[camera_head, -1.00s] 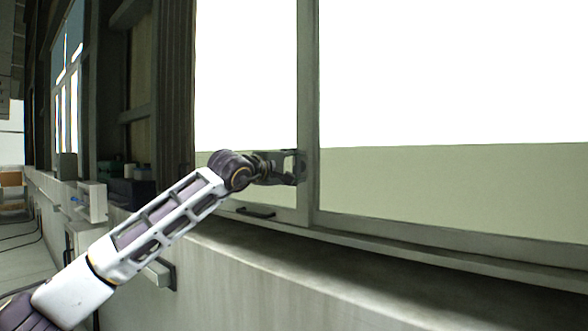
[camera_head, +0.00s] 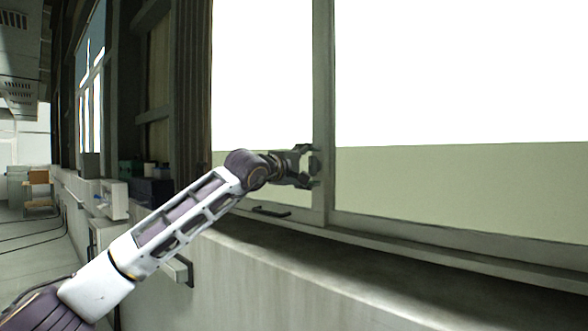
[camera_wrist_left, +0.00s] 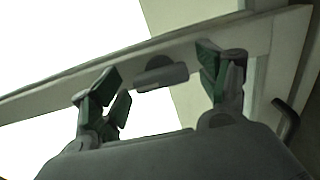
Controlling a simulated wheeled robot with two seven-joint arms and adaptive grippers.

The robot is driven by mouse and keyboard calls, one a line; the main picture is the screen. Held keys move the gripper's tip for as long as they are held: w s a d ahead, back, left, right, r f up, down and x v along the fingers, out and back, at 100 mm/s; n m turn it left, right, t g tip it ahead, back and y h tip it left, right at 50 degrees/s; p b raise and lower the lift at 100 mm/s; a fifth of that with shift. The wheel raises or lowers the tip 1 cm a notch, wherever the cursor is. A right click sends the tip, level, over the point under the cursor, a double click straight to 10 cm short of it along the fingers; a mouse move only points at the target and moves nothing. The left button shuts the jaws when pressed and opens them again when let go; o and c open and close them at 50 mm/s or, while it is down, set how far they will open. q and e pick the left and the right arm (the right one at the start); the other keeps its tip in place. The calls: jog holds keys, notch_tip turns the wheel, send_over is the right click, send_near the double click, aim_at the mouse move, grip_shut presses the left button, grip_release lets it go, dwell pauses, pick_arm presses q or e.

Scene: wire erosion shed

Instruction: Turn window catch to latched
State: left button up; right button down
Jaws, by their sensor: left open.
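The window catch (camera_wrist_left: 160,74) is a small grey piece with a short rounded lever on the pale window frame. In the left wrist view it sits between the two green-padded fingers of my left gripper (camera_wrist_left: 160,78), with a gap on either side. In the head view my left gripper (camera_head: 309,166) is open at the upright window stile (camera_head: 323,110), its fingers above and below the small dark catch (camera_head: 316,163). I cannot tell the exact depth between fingertips and catch. My right gripper is in neither view.
A dark handle (camera_head: 271,211) is fixed low on the window frame, below my left gripper; it also shows in the left wrist view (camera_wrist_left: 286,121). A concrete ledge (camera_head: 400,262) runs beneath the window.

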pick_arm(q)
jog(key=v, duration=1.1)
jog(key=shift+s+a, duration=0.2)
jog(key=shift+s, duration=0.05)
jog(key=shift+f, duration=0.1)
dwell(0.5)
